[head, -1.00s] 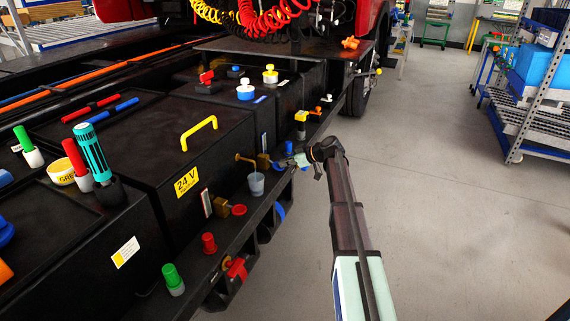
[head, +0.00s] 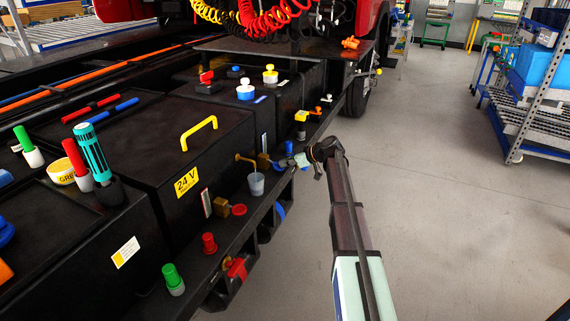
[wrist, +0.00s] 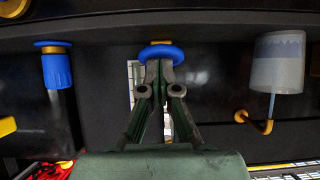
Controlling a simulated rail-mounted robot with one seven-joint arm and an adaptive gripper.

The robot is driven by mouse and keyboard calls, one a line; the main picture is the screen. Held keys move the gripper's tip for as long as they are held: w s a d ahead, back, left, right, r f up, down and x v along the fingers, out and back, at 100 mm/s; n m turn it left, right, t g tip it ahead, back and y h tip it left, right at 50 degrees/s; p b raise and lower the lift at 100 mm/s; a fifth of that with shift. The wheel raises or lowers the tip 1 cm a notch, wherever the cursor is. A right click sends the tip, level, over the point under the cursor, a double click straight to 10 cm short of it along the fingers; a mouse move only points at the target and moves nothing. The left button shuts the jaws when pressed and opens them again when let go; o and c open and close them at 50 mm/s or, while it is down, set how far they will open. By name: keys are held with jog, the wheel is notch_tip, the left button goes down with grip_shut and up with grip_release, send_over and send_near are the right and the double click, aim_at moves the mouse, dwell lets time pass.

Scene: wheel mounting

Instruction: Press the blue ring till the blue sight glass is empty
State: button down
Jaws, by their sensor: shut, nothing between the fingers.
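In the wrist view the blue ring (wrist: 161,53) sits on a brass fitting, right in front of my gripper (wrist: 160,67). The closed fingertips overlap the ring's near edge and appear to touch it; nothing is held between them. In the head view my gripper (head: 293,162) is at the side ledge, and the ring is mostly hidden behind it. A pale gauge strip (wrist: 134,75) shows behind my fingers in the wrist view. I take it for the blue sight glass; its level cannot be read. Its top also shows as a thin strip (head: 263,141) in the head view.
A translucent cup (head: 257,183) stands under a brass spout beside the ring; it also shows in the wrist view (wrist: 277,65). A blue cap (wrist: 57,69) is on the other side. A red ring (head: 239,210) is nearer on the ledge.

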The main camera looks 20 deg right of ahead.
jog(key=shift+r, duration=0.8)
jog(key=s+d+r, duration=0.5)
jog(key=d+r, duration=0.1)
jog(key=r, duration=0.4)
jog(key=shift+s+d, duration=0.3)
jog(key=shift+d, duration=0.1)
dwell(0.3)
